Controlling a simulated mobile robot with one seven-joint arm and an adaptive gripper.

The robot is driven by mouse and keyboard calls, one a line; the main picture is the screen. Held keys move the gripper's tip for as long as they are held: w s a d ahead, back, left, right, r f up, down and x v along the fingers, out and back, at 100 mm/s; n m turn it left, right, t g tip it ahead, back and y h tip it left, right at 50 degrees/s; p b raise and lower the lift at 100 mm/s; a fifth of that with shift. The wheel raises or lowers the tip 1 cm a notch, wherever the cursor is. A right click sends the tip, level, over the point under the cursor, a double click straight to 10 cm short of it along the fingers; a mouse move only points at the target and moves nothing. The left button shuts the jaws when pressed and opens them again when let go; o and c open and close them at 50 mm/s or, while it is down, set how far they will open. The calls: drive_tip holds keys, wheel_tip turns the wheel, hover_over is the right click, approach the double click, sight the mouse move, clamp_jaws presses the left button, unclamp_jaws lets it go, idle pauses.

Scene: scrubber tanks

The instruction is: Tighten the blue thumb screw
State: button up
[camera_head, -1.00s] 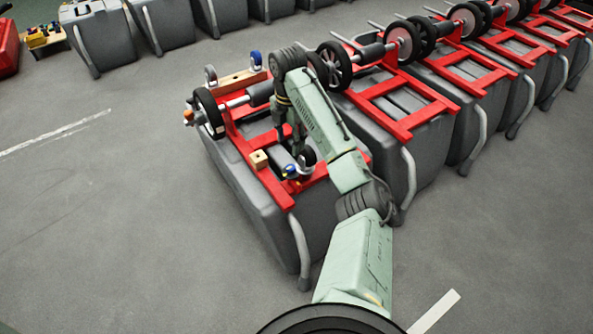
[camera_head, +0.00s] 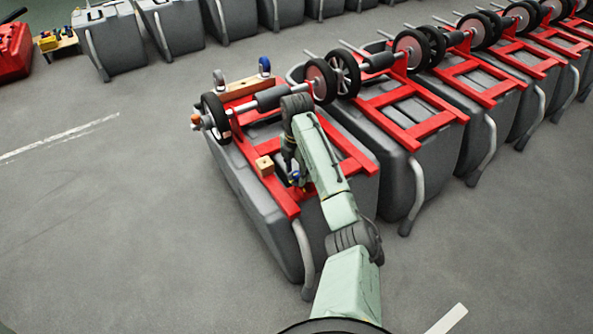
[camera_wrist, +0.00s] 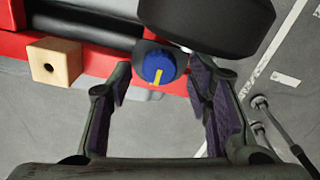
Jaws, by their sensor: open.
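The blue thumb screw (camera_wrist: 160,62), with a yellow mark on its face, shows in the wrist view just beyond and between my fingertips, on a dark round mount. My gripper (camera_wrist: 158,78) is open, one finger to each side of the screw, with no clear contact. In the head view my gripper (camera_head: 289,163) points down at the red frame (camera_head: 284,200) of the nearest upturned tank. There the screw (camera_head: 294,177) is a small blue spot, partly hidden by my arm.
A wooden block (camera_wrist: 53,62) with a hole sits left of the screw. A black wheel (camera_wrist: 207,18) is close beyond my right finger. Neighbouring tanks (camera_head: 400,165) stand close at right; the floor (camera_head: 100,220) at left is clear.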

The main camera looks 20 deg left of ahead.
drive_tip(key=shift+c, duration=0.2)
clamp_jaws()
idle(0.3)
drive_tip(key=shift+r+m+p, duration=0.15)
drive_tip(key=shift+m+p, duration=0.25)
drive_tip(key=shift+p, duration=0.05)
drive_tip(key=m+p, duration=0.3)
drive_tip(key=m, duration=0.1)
drive_tip(key=shift+a, duration=0.1)
drive_tip(key=m+p, duration=0.3)
drive_tip(key=m, duration=0.2)
drive_tip(key=shift+w, duration=0.15)
drive_tip(key=m+p, duration=0.2)
drive_tip(key=m, duration=0.2)
drive_tip(key=shift+w+m, duration=0.1)
drive_tip(key=shift+m, duration=0.3)
drive_tip(key=shift+w+m, duration=0.1)
drive_tip(key=shift+m, duration=2)
